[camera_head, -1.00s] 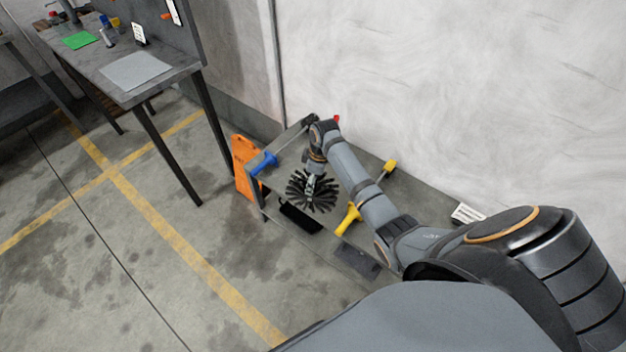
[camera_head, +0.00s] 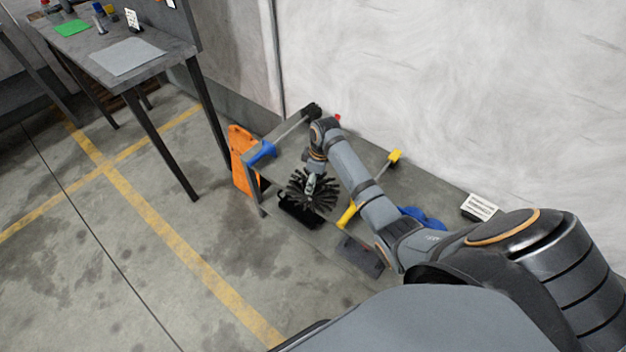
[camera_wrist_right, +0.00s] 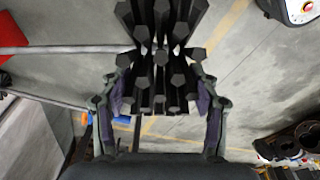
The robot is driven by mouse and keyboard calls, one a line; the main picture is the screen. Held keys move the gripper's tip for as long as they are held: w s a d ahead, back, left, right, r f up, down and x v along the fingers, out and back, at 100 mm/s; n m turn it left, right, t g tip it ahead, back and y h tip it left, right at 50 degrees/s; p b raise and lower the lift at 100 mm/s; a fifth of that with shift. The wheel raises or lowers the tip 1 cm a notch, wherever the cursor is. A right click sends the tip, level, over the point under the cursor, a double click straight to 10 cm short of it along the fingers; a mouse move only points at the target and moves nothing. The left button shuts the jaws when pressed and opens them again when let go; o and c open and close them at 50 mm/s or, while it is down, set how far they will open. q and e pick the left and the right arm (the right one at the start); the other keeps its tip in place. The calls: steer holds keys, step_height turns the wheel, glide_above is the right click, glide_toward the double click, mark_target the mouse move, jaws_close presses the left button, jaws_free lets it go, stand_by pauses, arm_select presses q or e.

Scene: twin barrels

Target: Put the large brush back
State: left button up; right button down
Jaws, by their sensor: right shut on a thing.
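A large round black brush (camera_head: 321,194) with thick bristles spreading outward shows in the head view, over the front edge of a low grey table. My right gripper (camera_head: 313,180) is shut on it. In the right wrist view, the brush's bristles (camera_wrist_right: 160,60) fill the space between the two fingers of my right gripper (camera_wrist_right: 160,88). The brush's handle is hidden. My left gripper is not in view.
On the low table (camera_head: 290,150) lie a blue-handled tool (camera_head: 262,152), a yellow-handled tool (camera_head: 346,216) and a blue object (camera_head: 422,217) partly behind my arm. A white card (camera_head: 480,206) stands by the wall. An orange panel (camera_head: 241,155) stands at its left end.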

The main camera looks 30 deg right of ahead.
steer(key=shift+f, duration=0.45)
steer(key=shift+c, duration=1.3)
jaws_free()
steer(key=r, duration=0.4)
steer(key=s+r, duration=0.1)
steer(key=r, duration=0.3)
steer(key=d+r, duration=0.1)
steer(key=r, duration=0.2)
steer(key=shift+s+d+r, duration=0.1)
steer(key=shift+s+r, duration=0.05)
steer(key=shift+r, duration=0.25)
